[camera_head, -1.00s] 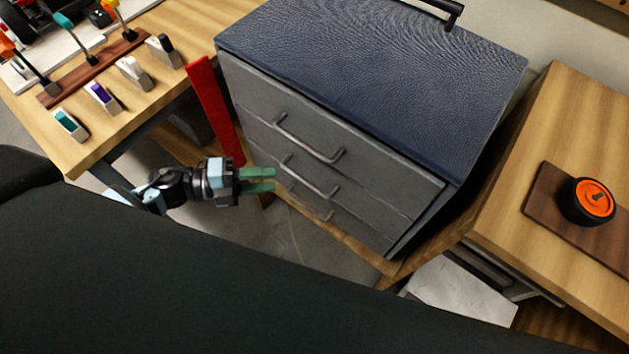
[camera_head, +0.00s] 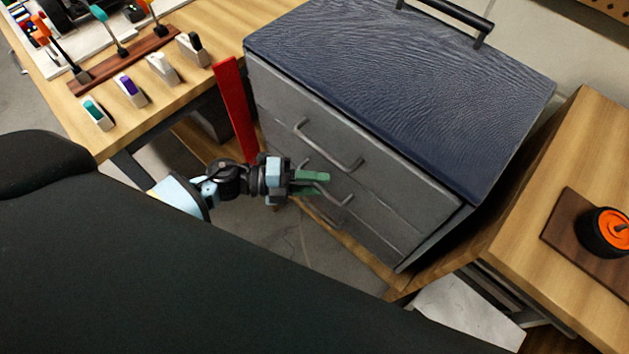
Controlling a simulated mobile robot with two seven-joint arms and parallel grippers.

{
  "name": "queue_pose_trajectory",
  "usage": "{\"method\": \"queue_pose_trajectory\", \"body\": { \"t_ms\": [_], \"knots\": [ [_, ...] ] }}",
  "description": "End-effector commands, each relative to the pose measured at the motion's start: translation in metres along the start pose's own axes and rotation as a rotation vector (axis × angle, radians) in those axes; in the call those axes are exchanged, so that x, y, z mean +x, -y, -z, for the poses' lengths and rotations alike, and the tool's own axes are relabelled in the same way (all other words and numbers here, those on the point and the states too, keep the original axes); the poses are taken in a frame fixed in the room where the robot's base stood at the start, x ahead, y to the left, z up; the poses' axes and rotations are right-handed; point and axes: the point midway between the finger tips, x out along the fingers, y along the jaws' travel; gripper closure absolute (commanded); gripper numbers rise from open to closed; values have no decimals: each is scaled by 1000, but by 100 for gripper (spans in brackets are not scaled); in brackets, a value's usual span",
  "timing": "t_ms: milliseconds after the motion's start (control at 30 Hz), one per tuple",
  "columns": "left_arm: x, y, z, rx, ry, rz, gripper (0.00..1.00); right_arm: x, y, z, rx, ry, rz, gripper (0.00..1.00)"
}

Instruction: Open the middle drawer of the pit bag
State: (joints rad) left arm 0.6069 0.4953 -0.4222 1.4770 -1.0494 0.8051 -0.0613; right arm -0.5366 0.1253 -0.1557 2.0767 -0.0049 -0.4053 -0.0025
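The pit bag (camera_head: 400,90) is a grey cabinet with a dark blue textured top and three stacked drawers. All drawers look shut. The top drawer handle (camera_head: 328,148) is clear. The middle drawer (camera_head: 385,218) has a grey bar handle (camera_head: 340,195), partly covered by my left gripper (camera_head: 312,183). The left gripper has green fingers, which are apart, one above the other, pointing right at the middle handle. I cannot tell whether they touch the handle or straddle it. The bottom drawer's handle is only partly visible below. My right gripper is out of view.
A red upright panel (camera_head: 236,110) stands just left of the bag, close to my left arm. A wooden table (camera_head: 75,110) with tools and small bottles is at the upper left. A wooden bench (camera_head: 530,235) with an orange-centred wheel (camera_head: 607,232) is at the right.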

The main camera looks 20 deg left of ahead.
Motion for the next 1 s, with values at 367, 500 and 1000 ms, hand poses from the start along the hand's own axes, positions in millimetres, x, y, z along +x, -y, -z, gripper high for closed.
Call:
{"method": "queue_pose_trajectory", "body": {
  "t_ms": [367,500,1000],
  "knots": [
    [1,0,0,0,0,0,83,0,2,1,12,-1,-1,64],
    [1,0,0,0,1,0,100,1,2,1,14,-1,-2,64],
    [-9,-3,9,-1,1,-3,100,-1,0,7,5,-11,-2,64]
  ]
}}
